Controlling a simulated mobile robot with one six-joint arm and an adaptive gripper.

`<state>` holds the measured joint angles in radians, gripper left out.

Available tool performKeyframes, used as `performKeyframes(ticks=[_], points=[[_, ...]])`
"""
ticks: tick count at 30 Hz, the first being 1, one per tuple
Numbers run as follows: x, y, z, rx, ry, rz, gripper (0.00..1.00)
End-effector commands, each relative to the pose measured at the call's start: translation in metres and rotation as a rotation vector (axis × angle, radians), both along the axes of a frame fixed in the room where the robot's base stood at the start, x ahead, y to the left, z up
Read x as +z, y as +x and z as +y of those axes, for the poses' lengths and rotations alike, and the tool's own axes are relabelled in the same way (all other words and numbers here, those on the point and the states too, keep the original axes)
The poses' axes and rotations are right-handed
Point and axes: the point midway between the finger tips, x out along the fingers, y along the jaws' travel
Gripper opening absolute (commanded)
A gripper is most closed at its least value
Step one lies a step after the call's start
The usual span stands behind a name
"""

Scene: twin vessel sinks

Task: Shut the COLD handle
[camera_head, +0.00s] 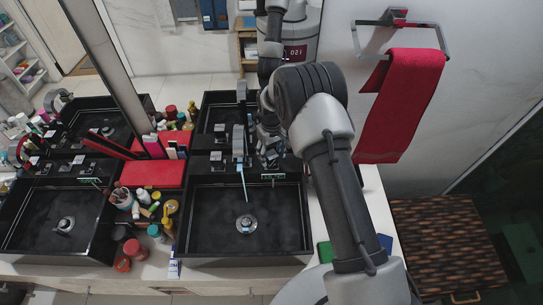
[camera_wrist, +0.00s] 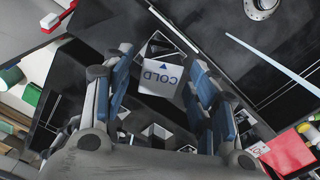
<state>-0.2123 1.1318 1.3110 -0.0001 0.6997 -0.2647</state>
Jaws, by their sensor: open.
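The COLD handle (camera_wrist: 160,78) shows in the wrist view as a pale block with "COLD" and a blue arrow, upside down in the picture. It lies between the two blue-padded fingers of my gripper (camera_wrist: 162,56), which are apart; whether either finger touches it I cannot tell. In the head view my gripper (camera_head: 268,153) is beside the faucet (camera_head: 238,140), over the back right of the front sink, and largely hides the handle. A thin blue-white water stream (camera_head: 243,183) falls from the faucet toward the drain (camera_head: 246,224); it also crosses the wrist view (camera_wrist: 270,62).
The black sink basin (camera_head: 205,222) is otherwise empty. Bottles and jars crowd the counter to its left, near a red box (camera_head: 155,174). A green item (camera_head: 325,251) lies to the right. A red towel (camera_head: 402,105) hangs on the right wall.

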Motion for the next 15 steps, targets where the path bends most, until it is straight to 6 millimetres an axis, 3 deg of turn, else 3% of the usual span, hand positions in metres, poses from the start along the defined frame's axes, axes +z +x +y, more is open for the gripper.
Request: performKeyframes(ticks=[6, 15], points=[[-0.018, 0.0, 0.0, 0.0, 0.0, -0.001, 0.53], [-0.02, 0.0, 0.0, 0.0, 0.0, -0.001, 0.53]])
